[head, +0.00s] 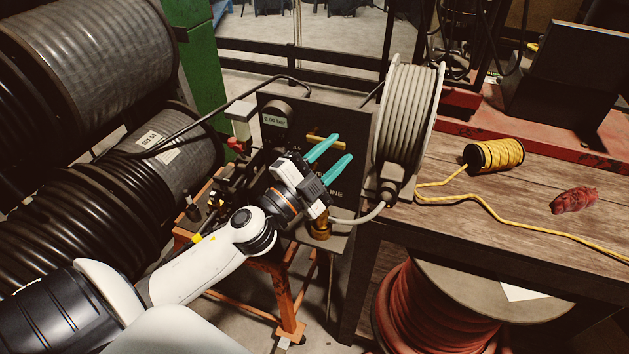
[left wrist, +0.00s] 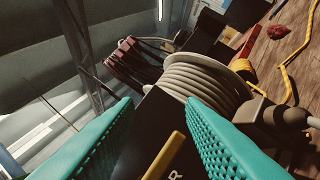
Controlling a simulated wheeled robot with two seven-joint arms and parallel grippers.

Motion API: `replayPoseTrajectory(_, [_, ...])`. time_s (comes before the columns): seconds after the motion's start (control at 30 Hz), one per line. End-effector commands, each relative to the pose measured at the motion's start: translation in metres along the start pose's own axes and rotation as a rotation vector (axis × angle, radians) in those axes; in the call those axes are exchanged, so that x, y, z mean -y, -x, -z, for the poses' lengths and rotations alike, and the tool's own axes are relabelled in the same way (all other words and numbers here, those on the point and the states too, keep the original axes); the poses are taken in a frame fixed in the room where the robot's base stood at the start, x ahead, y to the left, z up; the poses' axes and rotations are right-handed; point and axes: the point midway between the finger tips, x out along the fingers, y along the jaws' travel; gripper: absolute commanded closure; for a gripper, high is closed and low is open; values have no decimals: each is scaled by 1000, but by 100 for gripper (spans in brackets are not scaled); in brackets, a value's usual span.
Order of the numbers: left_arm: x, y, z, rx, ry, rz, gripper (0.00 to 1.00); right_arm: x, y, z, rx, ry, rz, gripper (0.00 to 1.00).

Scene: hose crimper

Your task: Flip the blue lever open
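I cannot make out a blue lever in either view. The dark machine panel (head: 350,120) carries a display and white lettering, partly hidden by my gripper. A yellow handle (head: 326,142) sits on the panel, and it also shows in the left wrist view (left wrist: 165,156) between the fingers, low in the picture. My left gripper (head: 342,148) has two teal fingers spread apart with nothing between them, over the panel in the head view. It also shows in the left wrist view (left wrist: 160,103). My right gripper is not in view.
A grey hose reel (head: 408,120) stands right beside the panel. Big black hose spools (head: 90,60) fill the left. A wooden table (head: 480,240) at right bears a yellow rope spool (head: 494,155) and a red cloth (head: 573,200). A red hose spool (head: 430,310) stands below.

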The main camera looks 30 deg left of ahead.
Motion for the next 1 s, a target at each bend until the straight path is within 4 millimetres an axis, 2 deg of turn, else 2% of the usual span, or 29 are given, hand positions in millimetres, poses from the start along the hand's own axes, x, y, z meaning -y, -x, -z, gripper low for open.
replayPoseTrajectory(0.03, [-6, -9, -17, 135, -108, 32, 64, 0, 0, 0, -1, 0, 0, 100])
replayPoseTrajectory(0.1, [-4, -15, -38, 320, -261, 115, 64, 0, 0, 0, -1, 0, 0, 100])
replayPoseTrajectory(0.17, [4, -14, -48, 455, -399, 218, 64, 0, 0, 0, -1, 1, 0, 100])
replayPoseTrajectory(0.23, [15, -10, -45, 576, -562, 369, 64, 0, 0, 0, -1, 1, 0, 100])
replayPoseTrajectory(0.27, [19, -7, -40, 613, -630, 442, 64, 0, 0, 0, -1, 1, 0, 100])
replayPoseTrajectory(0.37, [26, 6, -6, 670, -846, 710, 64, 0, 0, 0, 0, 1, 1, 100])
replayPoseTrajectory(0.5, [7, 23, 54, 604, -1057, 1048, 64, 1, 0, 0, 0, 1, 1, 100])
replayPoseTrajectory(0.6, [-12, 34, 85, 527, -1136, 1208, 64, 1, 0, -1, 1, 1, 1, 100])
replayPoseTrajectory(0.77, [-25, 41, 105, 461, -1176, 1313, 64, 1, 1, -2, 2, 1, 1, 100])
replayPoseTrajectory(0.87, [-18, 39, 108, 458, -1174, 1320, 64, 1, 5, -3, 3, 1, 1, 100])
replayPoseTrajectory(1.0, [3, 32, 113, 464, -1173, 1317, 64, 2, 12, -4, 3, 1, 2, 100])
